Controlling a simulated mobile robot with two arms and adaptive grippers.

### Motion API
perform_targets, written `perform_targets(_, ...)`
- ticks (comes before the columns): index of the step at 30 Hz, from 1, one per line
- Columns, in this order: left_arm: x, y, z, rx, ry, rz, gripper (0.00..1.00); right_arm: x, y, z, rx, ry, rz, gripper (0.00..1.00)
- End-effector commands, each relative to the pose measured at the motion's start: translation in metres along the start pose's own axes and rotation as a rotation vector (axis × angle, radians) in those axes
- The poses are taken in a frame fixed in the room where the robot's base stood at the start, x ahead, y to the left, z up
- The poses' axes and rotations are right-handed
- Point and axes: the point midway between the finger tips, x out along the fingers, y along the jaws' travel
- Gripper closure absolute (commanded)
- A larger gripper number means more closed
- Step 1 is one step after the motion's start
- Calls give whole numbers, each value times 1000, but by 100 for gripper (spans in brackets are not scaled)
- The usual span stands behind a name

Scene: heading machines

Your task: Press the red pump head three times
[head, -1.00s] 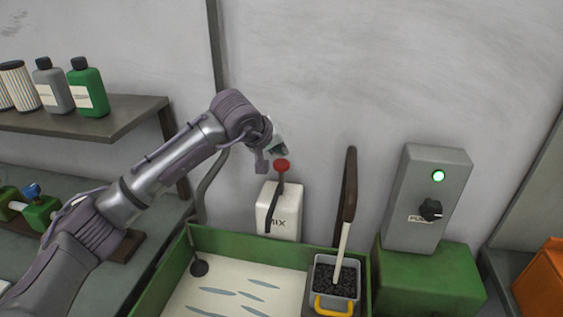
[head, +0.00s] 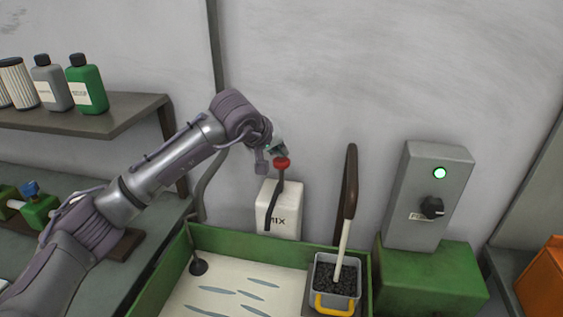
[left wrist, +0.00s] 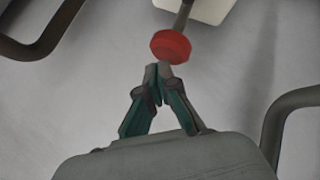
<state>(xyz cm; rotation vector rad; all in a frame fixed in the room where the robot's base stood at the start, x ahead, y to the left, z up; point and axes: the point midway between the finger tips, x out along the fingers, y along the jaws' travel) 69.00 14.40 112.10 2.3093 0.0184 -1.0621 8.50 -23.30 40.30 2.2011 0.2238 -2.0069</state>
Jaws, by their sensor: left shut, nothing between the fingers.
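In the left wrist view the shut fingertips (left wrist: 158,72) are right at the edge of the red pump head (left wrist: 170,46). I cannot tell for sure whether they touch it. My right gripper is not in view.
A green tray (head: 240,238) with a pale floor stands in front of the container. A grey bucket (head: 335,278) with black grains and a brush-like handle (head: 349,185) is to the right. A grey box with a green light (head: 428,190) stands farther right. A shelf (head: 90,118) with bottles is at left.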

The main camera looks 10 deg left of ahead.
Motion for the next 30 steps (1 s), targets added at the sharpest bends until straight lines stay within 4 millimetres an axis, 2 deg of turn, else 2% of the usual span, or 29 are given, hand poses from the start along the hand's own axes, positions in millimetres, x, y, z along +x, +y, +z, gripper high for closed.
perform_targets(30,6,-4,4,0,0,0,100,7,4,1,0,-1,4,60)
